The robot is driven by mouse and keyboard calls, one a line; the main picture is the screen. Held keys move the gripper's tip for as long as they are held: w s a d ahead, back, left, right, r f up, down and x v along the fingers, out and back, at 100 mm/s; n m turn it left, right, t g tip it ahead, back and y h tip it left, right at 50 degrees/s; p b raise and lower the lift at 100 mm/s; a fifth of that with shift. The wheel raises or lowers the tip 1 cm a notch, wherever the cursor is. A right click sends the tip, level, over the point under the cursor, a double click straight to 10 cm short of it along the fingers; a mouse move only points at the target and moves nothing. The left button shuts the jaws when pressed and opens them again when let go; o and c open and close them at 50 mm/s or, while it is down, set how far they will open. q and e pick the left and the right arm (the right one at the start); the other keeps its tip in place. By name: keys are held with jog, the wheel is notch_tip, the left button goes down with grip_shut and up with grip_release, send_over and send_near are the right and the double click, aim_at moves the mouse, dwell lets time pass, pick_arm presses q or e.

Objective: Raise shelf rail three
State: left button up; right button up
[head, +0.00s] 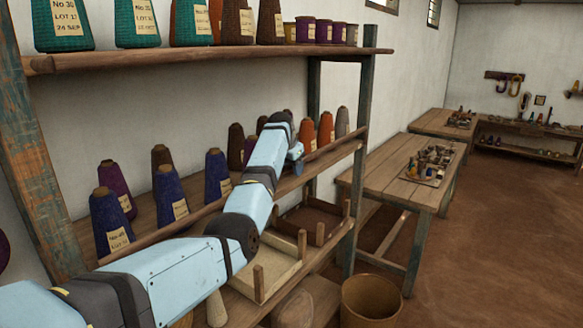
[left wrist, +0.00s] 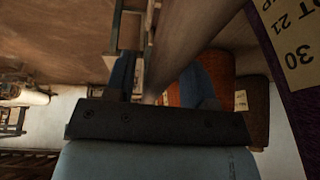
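The shelf rack has a front rail on the cone-bearing middle shelf (head: 334,156) and another on the upper shelf (head: 210,58). I cannot tell by sight which is number three. My left arm reaches across the middle shelf, and my left gripper (head: 298,154) is at that shelf's front rail, towards its far end. In the left wrist view, the fingers of my left gripper (left wrist: 160,80) are apart, with a long wooden rail (left wrist: 195,45) running between them. A gap shows beside the left finger. The rail looks level with its shelf in the head view. My right gripper is not in view.
Purple and blue yarn cones (head: 168,194) stand behind the middle rail, and orange cones (head: 326,130) stand near the gripper. Wooden trays (head: 262,268) lie below. A bucket (head: 370,300) and a table (head: 395,178) stand to the right. The floor further right is clear.

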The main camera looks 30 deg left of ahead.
pick_arm(q)
jog(key=shift+s+r, duration=0.1)
jog(key=shift+r, duration=0.1)
jog(key=b+v, duration=0.3)
jog(key=v, duration=1)
jog(key=shift+r, duration=0.15)
